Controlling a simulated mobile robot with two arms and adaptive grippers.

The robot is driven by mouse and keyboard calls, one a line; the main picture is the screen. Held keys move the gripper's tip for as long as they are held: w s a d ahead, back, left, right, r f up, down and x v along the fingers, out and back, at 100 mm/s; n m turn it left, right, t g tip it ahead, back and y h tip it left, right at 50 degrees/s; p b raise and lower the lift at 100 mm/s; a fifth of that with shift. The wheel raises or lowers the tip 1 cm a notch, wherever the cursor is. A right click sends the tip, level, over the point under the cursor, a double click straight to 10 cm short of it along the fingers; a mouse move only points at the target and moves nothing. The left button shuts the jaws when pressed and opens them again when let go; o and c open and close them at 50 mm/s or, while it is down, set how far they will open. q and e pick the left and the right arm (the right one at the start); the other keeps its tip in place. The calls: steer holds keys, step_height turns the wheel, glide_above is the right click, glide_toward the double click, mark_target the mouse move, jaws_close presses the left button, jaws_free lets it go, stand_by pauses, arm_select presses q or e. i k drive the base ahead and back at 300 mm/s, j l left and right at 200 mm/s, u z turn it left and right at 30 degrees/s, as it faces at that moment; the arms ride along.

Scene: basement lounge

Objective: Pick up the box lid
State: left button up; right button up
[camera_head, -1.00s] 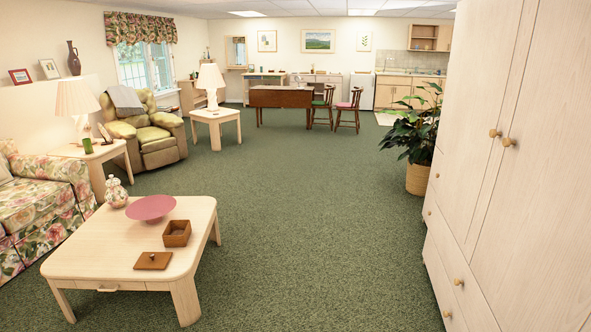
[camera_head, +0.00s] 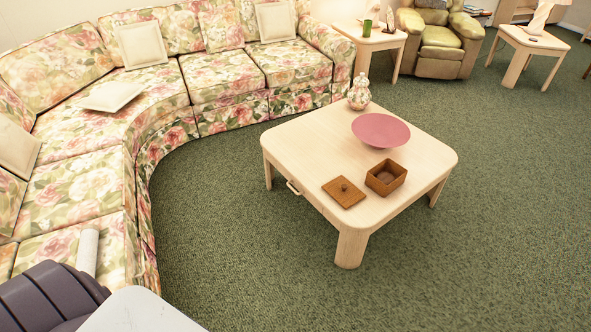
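The box lid (camera_head: 344,191) is a flat brown wooden square with a small dark knob on top. It lies knob-up near the front edge of the pale wooden coffee table (camera_head: 310,141). The open brown wooden box (camera_head: 386,177) stands just right of the lid, apart from it, and looks empty. Neither of my grippers shows in the head view. A part of my own body fills the lower left corner.
A pink dish (camera_head: 381,130) and a patterned jar (camera_head: 359,92) stand farther back on the table. A floral curved sofa (camera_head: 220,78) borders the left and back. Green carpet (camera_head: 470,240) is clear in front and right. An armchair (camera_head: 438,40) stands behind.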

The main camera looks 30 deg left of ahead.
mark_target(342, 191)
steer(key=i+j+u, duration=0.25)
steer(key=u, duration=0.2)
steer(key=i+j+u, duration=0.15)
steer(key=i+u, duration=0.25)
steer(key=i+j+u, duration=0.1)
steer(key=i+u, duration=0.2)
steer(key=u, duration=0.15)
steer(key=i+u, duration=0.3)
steer(key=u, duration=0.15)
steer(key=i+l+u, duration=0.25)
steer(key=u, duration=0.2)
steer(key=i+z, duration=0.2)
steer(key=z, duration=0.2)
steer(key=i+j+z, duration=0.1)
steer(key=z, duration=0.3)
steer(key=i+j+z, duration=0.15)
steer(key=z, duration=0.2)
steer(key=i+j+z, duration=0.2)
steer(key=z, duration=0.2)
